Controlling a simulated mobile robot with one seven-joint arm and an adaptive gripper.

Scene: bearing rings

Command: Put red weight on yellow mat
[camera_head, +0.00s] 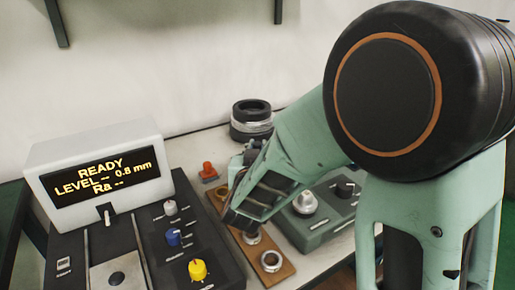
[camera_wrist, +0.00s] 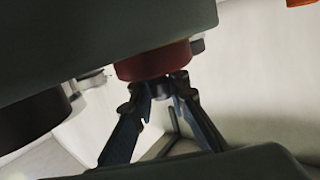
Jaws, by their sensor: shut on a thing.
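In the wrist view, the red weight (camera_wrist: 153,62) shows as a dark red, round body at the fingertips. My gripper (camera_wrist: 161,87) is shut on it, apparently by the small dark knob between the fingers. In the head view, my gripper (camera_head: 238,212) hangs around the wooden board with rings. The weight cannot be made out there, hidden by the gripper and arm. I cannot make out a yellow mat in either view.
A wooden board (camera_head: 284,270) with metal rings lies under and beside the gripper. A gauge with a lit display (camera_head: 97,180) stands left, a grey-green knobbed box (camera_head: 305,228) right. A small orange-red thing (camera_head: 208,169) and dark stacked rings (camera_head: 251,119) stand behind.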

